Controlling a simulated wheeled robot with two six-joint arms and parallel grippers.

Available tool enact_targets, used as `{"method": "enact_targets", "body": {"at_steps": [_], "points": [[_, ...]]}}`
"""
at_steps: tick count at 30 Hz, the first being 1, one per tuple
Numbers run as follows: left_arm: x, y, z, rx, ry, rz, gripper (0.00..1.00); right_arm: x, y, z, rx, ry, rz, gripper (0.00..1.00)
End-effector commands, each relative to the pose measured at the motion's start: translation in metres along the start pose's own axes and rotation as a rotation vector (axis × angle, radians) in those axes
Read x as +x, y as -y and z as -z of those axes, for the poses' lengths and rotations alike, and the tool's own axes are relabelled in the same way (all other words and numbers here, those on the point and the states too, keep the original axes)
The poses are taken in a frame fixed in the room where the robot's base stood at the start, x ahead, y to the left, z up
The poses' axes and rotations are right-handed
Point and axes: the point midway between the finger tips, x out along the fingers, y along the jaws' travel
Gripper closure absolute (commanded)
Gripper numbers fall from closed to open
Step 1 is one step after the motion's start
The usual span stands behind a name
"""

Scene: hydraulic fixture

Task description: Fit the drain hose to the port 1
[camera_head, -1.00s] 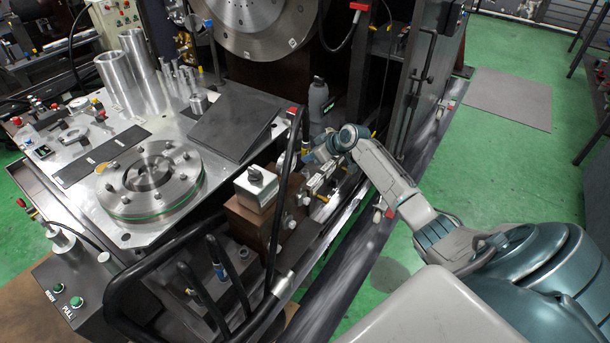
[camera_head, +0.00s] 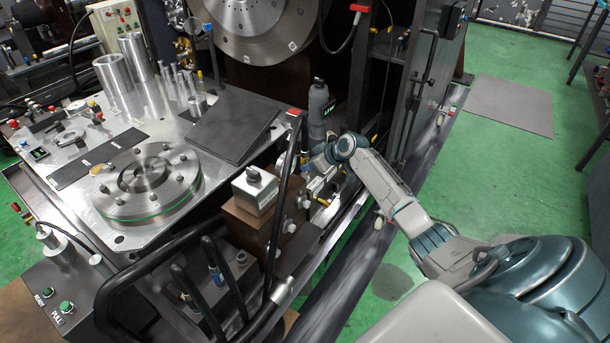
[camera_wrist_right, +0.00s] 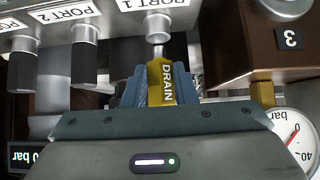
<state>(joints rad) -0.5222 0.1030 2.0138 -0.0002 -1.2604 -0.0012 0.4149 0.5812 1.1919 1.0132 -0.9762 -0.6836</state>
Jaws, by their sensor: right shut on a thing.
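The drain hose end (camera_wrist_right: 162,82), yellow with a DRAIN label, is held between the fingers of my right gripper (camera_wrist_right: 160,90) in the right wrist view. The metal port 1 fitting (camera_wrist_right: 157,25) lies straight beyond it, below the PORT 1 sign (camera_wrist_right: 146,4). A narrow metal piece spans between the fitting and the yellow end; I cannot tell whether they are joined. In the head view my right gripper (camera_head: 318,168) is small beside the fixture, and the hose end cannot be made out there. My left gripper is out of view.
Beside port 1, port 2 (camera_wrist_right: 84,60) and another port (camera_wrist_right: 22,65) carry black ends. A brown block (camera_wrist_right: 235,40) and a pressure gauge (camera_wrist_right: 296,137) stand close on the right.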

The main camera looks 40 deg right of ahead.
Motion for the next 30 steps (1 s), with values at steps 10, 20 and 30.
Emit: {"method": "enact_targets", "body": {"at_steps": [10,20,30], "points": [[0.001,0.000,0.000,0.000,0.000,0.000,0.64,0.000,0.000,0.000,0.000,-0.001,0.000,0.97],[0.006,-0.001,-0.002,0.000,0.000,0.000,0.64,0.005,0.000,-0.005,0.000,-0.001,0.000,0.97],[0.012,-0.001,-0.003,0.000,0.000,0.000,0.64,0.010,0.000,-0.011,0.000,-0.001,0.000,0.97]]}}
